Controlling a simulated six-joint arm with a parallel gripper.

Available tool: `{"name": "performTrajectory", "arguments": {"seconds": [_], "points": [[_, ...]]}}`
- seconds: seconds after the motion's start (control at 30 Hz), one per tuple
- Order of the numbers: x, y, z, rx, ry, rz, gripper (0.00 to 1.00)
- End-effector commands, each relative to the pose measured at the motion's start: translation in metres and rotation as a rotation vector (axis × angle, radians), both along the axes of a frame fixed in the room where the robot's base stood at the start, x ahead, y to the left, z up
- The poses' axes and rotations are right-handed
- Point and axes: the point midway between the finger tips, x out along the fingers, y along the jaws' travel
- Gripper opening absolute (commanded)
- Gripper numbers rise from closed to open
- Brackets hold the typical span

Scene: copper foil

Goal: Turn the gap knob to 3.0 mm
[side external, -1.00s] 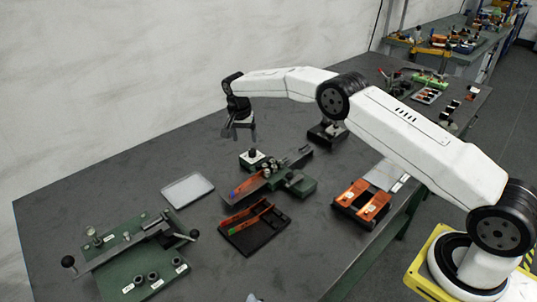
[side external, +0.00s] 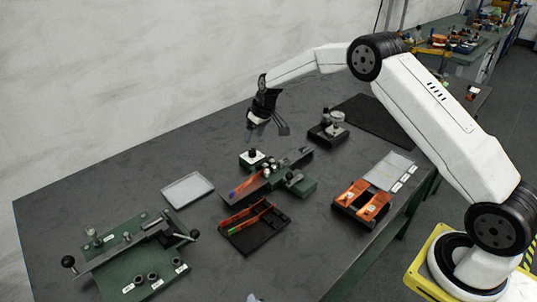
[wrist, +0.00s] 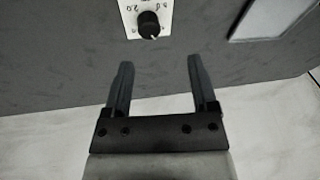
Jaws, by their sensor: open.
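The gap knob (wrist: 148,24) is a black round knob on a white panel (wrist: 130,19), at the top of the wrist view. The panel has printed numbers, one looking like 2.0, but the picture cuts it off and the knob's setting cannot be read. In the side external view the knob (side external: 253,152) stands on a small white box (side external: 246,163) behind the green and orange fixture. My gripper (wrist: 158,72) is open and empty. In the side external view my gripper (side external: 267,132) hangs above the knob, apart from it.
A green fixture with an orange channel (side external: 262,180) stands close in front of the knob box. Bare table lies behind the box.

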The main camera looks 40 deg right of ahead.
Motion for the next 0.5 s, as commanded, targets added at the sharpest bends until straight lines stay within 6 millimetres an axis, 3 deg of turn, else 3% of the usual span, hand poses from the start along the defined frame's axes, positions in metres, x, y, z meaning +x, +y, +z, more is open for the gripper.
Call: {"name": "performTrajectory", "arguments": {"seconds": [0.3,0.5], "points": [[-0.011,-0.013,0.005,-0.052,-0.116,0.236,0.74],[-0.014,-0.016,0.006,-0.072,-0.144,0.293,0.74]]}}
